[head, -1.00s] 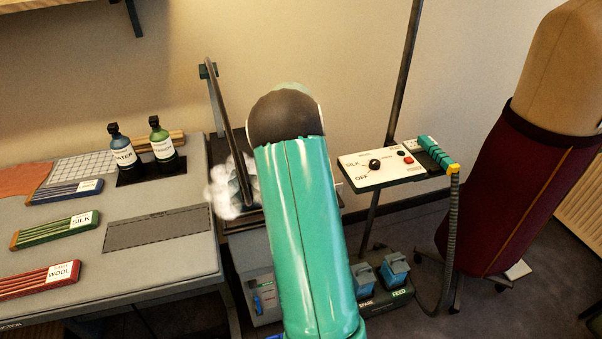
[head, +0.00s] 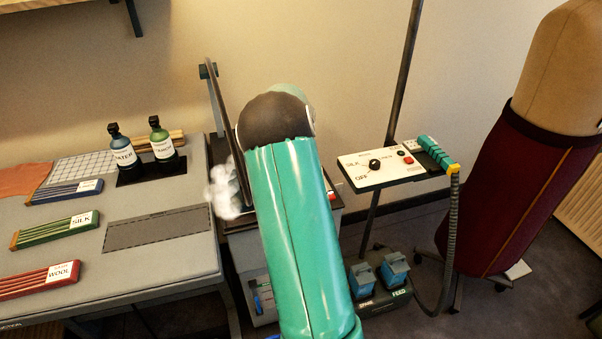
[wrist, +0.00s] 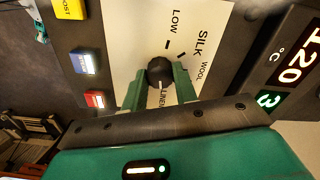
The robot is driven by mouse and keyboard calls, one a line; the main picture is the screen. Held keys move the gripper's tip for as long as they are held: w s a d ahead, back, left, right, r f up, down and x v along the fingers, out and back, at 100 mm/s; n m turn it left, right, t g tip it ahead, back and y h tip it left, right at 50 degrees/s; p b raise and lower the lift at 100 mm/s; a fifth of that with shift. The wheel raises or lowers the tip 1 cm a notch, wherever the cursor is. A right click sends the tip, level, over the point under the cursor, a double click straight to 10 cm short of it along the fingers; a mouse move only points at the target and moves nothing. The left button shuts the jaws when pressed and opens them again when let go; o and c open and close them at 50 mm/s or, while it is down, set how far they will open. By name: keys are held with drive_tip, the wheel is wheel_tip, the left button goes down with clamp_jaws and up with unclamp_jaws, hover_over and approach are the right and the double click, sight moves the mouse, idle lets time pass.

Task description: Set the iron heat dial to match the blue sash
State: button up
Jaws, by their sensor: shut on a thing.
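The iron heat dial is a black knob (wrist: 159,71) on a white panel (wrist: 125,45) marked LOW, SILK, WOOL and LINEN. My gripper (wrist: 161,85) is shut on the dial, one green finger on each side. A pale line shows on the knob on its LINEN-side half; its exact setting is hard to read. A display (wrist: 292,62) beside the panel reads 120 °C. In the head view my arm hides the gripper and dial. The blue sash (head: 65,192) lies folded on the table at left; its white tag is too small to read.
Green SILK (head: 55,230) and red WOOL (head: 40,280) sashes lie below the blue one. Two bottles (head: 122,152) stand behind. Another control panel (head: 375,168) is on a stand at right, near a dark red dress form (head: 520,200). White steam is left of my arm.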

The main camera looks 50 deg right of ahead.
drive_tip(key=o, duration=1)
drive_tip(key=shift+c, duration=0.2)
wheel_tip(320, 180, up, 14)
